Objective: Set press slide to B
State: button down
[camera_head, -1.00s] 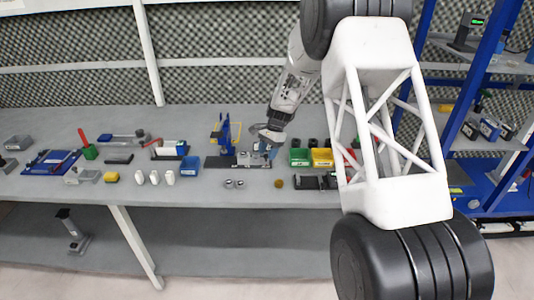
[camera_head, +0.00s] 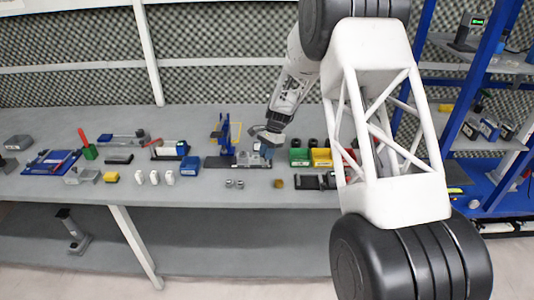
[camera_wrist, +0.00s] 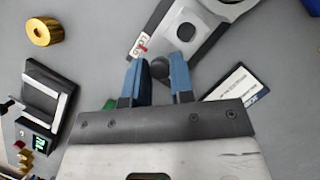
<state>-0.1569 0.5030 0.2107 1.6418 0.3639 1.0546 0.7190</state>
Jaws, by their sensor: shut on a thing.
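The blue press (camera_head: 225,135) stands upright on the bench, on a dark base (camera_head: 216,163) with a grey slide (camera_head: 249,160) at its right. My gripper (camera_head: 267,149) is low over the right part of that base. In the wrist view my gripper's blue fingers (camera_wrist: 158,78) stand either side of a dark round knob (camera_wrist: 159,67) and are shut on it. The knob is beside a grey and dark plate (camera_wrist: 188,30) with a red-marked white label (camera_wrist: 139,46). The label's letters and any B mark are not readable.
A white card (camera_wrist: 236,90) lies right of the fingers. A brass cylinder (camera_wrist: 43,31) and a dark device with a green display (camera_wrist: 41,143) are at the left.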

aim_at(247, 156)
jog(key=a, duration=0.7)
jog(key=shift+a, duration=0.2)
jog(key=c, duration=1)
grip_release()
jog(key=shift+r, duration=0.1)
jog(key=v, duration=0.7)
jog(key=shift+r, duration=0.3)
jog(key=shift+w+d, duration=0.15)
